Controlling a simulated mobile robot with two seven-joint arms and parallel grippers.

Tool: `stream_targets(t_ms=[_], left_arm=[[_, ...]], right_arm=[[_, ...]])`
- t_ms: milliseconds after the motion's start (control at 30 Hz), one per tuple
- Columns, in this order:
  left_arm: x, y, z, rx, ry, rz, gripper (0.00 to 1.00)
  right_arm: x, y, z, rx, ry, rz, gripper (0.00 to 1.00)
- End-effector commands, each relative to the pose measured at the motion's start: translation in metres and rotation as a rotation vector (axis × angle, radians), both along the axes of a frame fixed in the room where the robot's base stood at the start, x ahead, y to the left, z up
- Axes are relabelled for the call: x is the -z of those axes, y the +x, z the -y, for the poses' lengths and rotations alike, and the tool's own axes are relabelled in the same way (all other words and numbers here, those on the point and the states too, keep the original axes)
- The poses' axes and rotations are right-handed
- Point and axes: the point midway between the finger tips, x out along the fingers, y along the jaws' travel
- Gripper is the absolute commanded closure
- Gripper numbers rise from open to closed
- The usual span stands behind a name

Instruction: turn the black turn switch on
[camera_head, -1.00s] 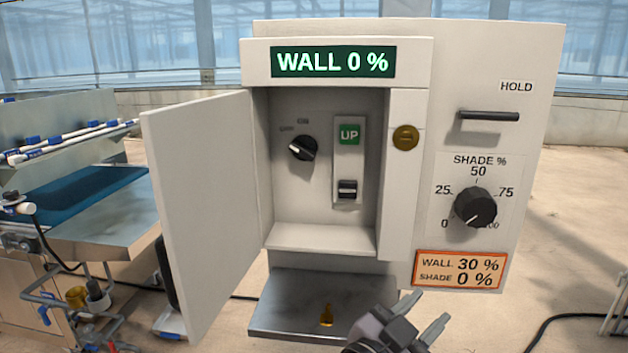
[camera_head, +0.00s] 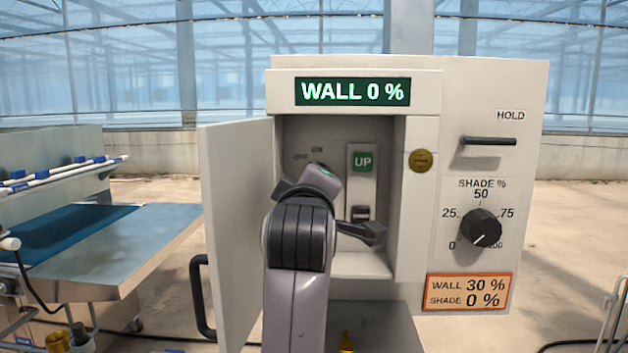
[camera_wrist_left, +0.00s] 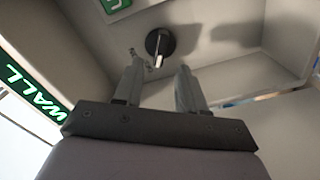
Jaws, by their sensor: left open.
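The black turn switch (camera_wrist_left: 160,42) is a round knob with a pale bar, mounted on the back wall inside the open cabinet. In the head view my left arm hides it; only its OFF and ON labels show above the wrist. In the left wrist view my left gripper (camera_wrist_left: 159,68) is open and empty. Its two fingers point toward the switch, one on each side of its line, with the knob beyond the fingertips and apart from them. My right gripper is not in view.
The cabinet door (camera_head: 235,230) stands open at the left. An UP panel (camera_head: 361,160) with a small toggle is right of the switch. The display (camera_head: 352,92) reads WALL 0 %. A SHADE dial (camera_head: 481,229) and a HOLD handle (camera_head: 488,141) are on the right face.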

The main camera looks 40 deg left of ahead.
Motion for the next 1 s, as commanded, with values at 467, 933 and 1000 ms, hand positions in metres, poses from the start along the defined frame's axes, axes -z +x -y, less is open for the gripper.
stream_targets(t_ms=[467, 933, 1000], left_arm=[[-0.001, 0.045, -0.028, 0.0, 0.005, 0.0, 0.6], [0.0, 0.045, -0.028, 0.001, 0.003, 0.0, 1.0], [0.0, 0.045, -0.028, 0.001, 0.004, -0.001, 1.0]], right_arm=[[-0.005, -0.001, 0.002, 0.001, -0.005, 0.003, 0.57], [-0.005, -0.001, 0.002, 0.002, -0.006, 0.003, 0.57], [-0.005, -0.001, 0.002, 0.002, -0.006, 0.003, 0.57]])
